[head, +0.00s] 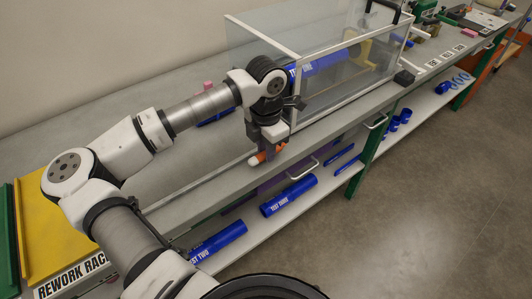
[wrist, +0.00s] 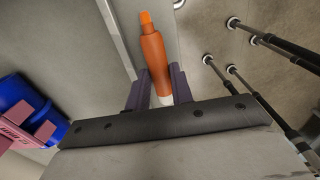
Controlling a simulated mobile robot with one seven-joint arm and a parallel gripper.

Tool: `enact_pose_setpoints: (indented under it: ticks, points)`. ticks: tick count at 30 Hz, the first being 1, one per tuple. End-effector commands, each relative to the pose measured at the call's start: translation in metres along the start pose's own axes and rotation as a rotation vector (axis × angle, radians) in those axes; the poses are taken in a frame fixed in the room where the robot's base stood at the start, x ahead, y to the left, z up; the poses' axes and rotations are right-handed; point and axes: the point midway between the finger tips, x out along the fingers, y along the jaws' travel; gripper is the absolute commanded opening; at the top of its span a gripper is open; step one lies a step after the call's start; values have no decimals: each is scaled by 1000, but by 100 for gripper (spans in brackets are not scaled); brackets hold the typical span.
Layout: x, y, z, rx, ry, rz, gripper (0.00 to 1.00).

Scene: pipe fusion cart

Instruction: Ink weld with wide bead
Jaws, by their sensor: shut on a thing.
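My gripper (head: 262,150) is shut on an orange marker (head: 269,153) above the front edge of the bench. In the wrist view the marker (wrist: 153,58) sits between the two purple fingers (wrist: 160,90), its orange tip pointing away from the palm and its white end near the palm. A blue pipe (wrist: 22,108) with a pink clamp-like part (wrist: 30,128) shows at the left of the wrist view, apart from the marker. In the head view a labelled blue pipe (head: 325,65) lies in the clear enclosure. No weld bead can be made out on either pipe.
The clear enclosure (head: 345,50) with white frame stands just right of my gripper. Blue pipes (head: 290,196) lie on the lower shelf (head: 255,235). A yellow rework rack (head: 52,232) is at left. Bench top (head: 120,115) behind my arm is mostly clear.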

Motion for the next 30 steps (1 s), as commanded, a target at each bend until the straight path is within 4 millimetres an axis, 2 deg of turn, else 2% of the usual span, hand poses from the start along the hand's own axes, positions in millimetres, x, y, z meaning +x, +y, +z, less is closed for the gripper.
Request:
enact_pose_setpoints:
  ticks: [5,12,18,24,30]
  points:
    - [-35,1,1,1,-2,7,1]
    - [-106,0,1,-1,-1,7,1]
    - [-153,0,0,1,-1,3,1]
    - [-178,0,0,0,0,2,1]
    - [-183,-1,0,2,-1,0,1]
